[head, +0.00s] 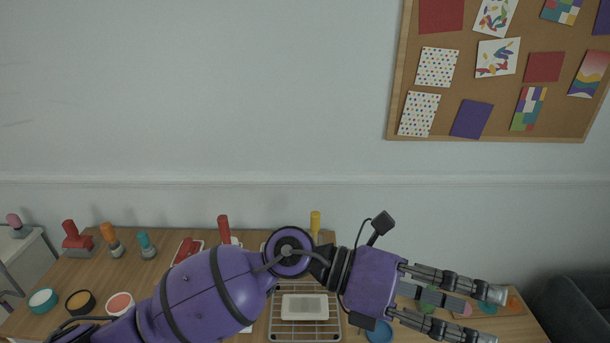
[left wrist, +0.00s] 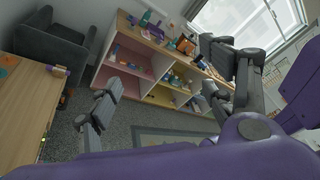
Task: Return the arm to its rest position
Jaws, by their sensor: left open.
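My left arm, purple, comes in from the left in the head view and reaches across in front of the table (head: 200,234). My left gripper (head: 493,317) points to the right, above the table's right part. In the left wrist view the left gripper (left wrist: 165,100) is also open and empty, facing out into the room. The arm hides the middle of the table. My right gripper is not in view.
Stamps with handles, such as a red one (head: 76,238), stand at the table's back left. Small round pots (head: 80,301) stand at front left. A white block sits on a wire rack (head: 305,328). The left wrist view shows a shelf unit (left wrist: 160,70), a grey armchair (left wrist: 50,60) and open floor.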

